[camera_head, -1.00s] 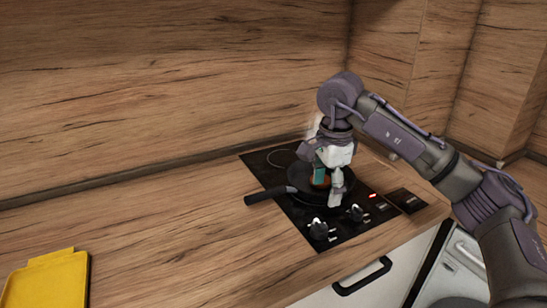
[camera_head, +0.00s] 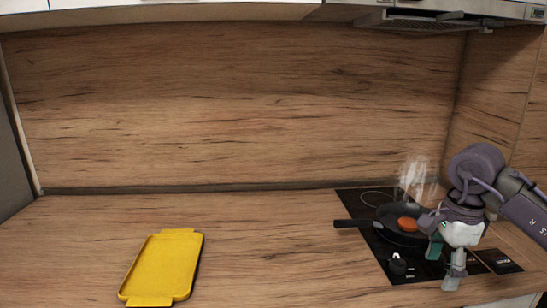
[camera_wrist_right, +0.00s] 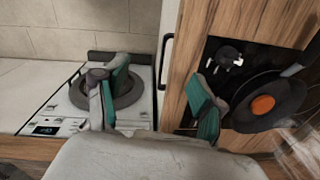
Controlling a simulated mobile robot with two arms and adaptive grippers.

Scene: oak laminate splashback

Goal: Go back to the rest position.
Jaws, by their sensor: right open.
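My right gripper (camera_head: 445,262) is at the right of the head view, in front of and to the right of the frying pan. It is open and empty, with teal pads on its fingers. In the right wrist view its two fingers (camera_wrist_right: 158,95) stand wide apart with nothing between them. The black pan (camera_wrist_right: 246,118) holds a round orange piece of food (camera_head: 407,224), which also shows in the wrist view (camera_wrist_right: 262,105). The gripper is apart from the food. My left gripper is not in view.
The pan sits on a black hob (camera_head: 375,262), its handle pointing left and steam rising. A yellow tray (camera_head: 160,268) lies on the counter at left. The counter between is clear. A range hood (camera_head: 425,20) hangs above. A white appliance (camera_wrist_right: 75,95) stands below the fingers.

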